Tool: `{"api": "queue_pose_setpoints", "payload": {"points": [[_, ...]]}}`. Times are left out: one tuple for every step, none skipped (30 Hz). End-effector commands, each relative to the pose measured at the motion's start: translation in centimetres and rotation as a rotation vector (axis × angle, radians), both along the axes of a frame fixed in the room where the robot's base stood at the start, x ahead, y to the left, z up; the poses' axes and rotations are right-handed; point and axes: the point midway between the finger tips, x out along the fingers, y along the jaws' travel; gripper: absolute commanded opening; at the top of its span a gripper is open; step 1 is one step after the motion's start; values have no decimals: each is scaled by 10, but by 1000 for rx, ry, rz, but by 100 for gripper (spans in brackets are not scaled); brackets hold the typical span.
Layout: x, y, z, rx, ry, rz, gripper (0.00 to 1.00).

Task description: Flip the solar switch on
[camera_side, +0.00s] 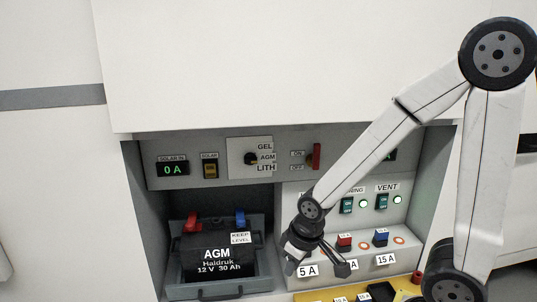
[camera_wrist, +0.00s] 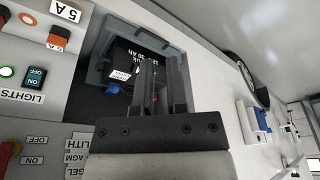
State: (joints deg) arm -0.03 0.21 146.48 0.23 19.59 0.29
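The solar switch (camera_side: 210,170) is a small amber rocker under a SOLAR label, on the upper grey panel in the side view. Its rocker position is too small to tell. Left of it, the solar display (camera_side: 173,169) reads 0 A in green. My gripper (camera_side: 343,269) is low and to the right of the switch, in front of the fuse panel and well apart from the switch. In the wrist view my gripper (camera_wrist: 164,62) shows two dark fingers with a gap between them and nothing held. The solar switch does not show in the wrist view.
An AGM battery (camera_side: 216,253) sits in a grey tray at lower left. The charge selector (camera_side: 251,158) and a red on/off handle (camera_side: 316,156) are right of the solar switch. A yellow case (camera_side: 340,295) lies below. The space before the solar switch is clear.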

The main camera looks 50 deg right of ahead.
Motion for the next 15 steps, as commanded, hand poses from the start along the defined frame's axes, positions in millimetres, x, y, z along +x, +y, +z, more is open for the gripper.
{"api": "queue_pose_setpoints", "payload": {"points": [[3,1,0,4,-8,-7,0],[5,1,0,7,-14,-14,0],[9,2,0,12,-25,-25,0],[12,3,0,16,-35,-34,0],[16,3,0,22,-45,-46,0],[22,5,1,31,-64,-65,0],[27,5,1,38,-79,-80,0],[33,6,1,47,-97,-99,0],[41,8,2,59,-120,-125,0],[48,9,2,71,-141,-147,0],[55,10,3,81,-164,-169,0],[65,11,4,97,-194,-203,0],[73,12,5,109,-219,-228,0],[81,13,5,123,-242,-256,0],[92,14,6,142,-277,-291,0]]}}
